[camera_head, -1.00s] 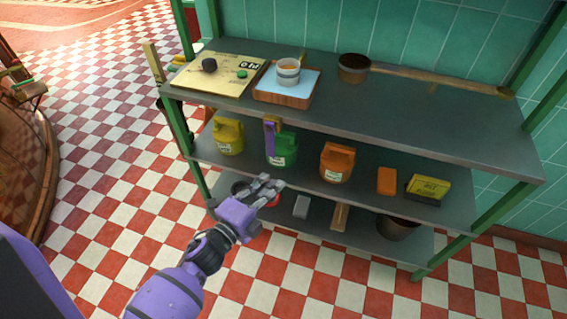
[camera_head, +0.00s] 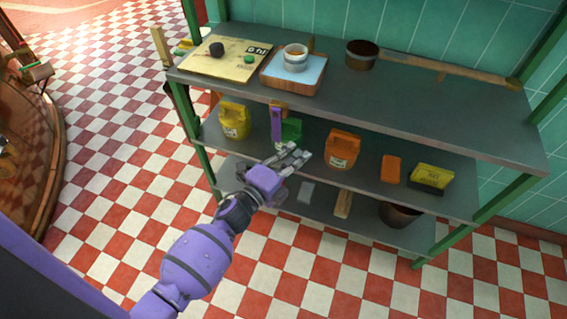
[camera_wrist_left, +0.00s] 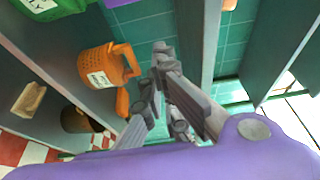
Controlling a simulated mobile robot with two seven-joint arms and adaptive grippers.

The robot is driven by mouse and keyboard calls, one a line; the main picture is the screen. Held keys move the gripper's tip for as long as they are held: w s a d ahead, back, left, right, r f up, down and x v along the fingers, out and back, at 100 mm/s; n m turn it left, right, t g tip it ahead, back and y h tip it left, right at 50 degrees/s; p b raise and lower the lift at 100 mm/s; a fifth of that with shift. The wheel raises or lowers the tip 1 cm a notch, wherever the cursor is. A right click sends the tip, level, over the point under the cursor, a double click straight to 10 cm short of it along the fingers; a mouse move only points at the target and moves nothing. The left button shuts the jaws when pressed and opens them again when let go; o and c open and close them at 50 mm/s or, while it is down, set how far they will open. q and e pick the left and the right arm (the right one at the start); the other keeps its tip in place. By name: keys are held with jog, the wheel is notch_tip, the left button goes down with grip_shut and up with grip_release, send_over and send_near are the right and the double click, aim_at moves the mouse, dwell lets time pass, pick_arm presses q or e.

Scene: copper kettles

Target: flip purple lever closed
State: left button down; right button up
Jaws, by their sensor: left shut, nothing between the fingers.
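The purple lever (camera_head: 277,122) hangs down from a small wooden block at the front edge of the upper shelf, in front of a green canister (camera_head: 291,133). A bit of purple, probably the lever, shows at the top edge of the left wrist view (camera_wrist_left: 117,3). My left gripper (camera_head: 298,153) is shut and empty. In the head view it appears below and right of the lever, apart from it. Its fingers also show in the left wrist view (camera_wrist_left: 160,68). My right gripper is not in view.
On the middle shelf stand a yellow canister (camera_head: 234,121), an orange canister (camera_head: 342,149), an orange block (camera_head: 391,169) and a yellow box (camera_head: 431,176). The upper shelf (camera_head: 430,110) holds a board with a cup (camera_head: 295,60) and a dark pot (camera_head: 362,54). Its right part is clear.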

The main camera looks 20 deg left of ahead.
aim_at(276, 126)
pick_arm(q)
jog(key=w+a, duration=0.2)
jog(key=a, duration=0.1)
jog(key=shift+w+p, duration=0.3)
jog(key=shift+p, duration=0.05)
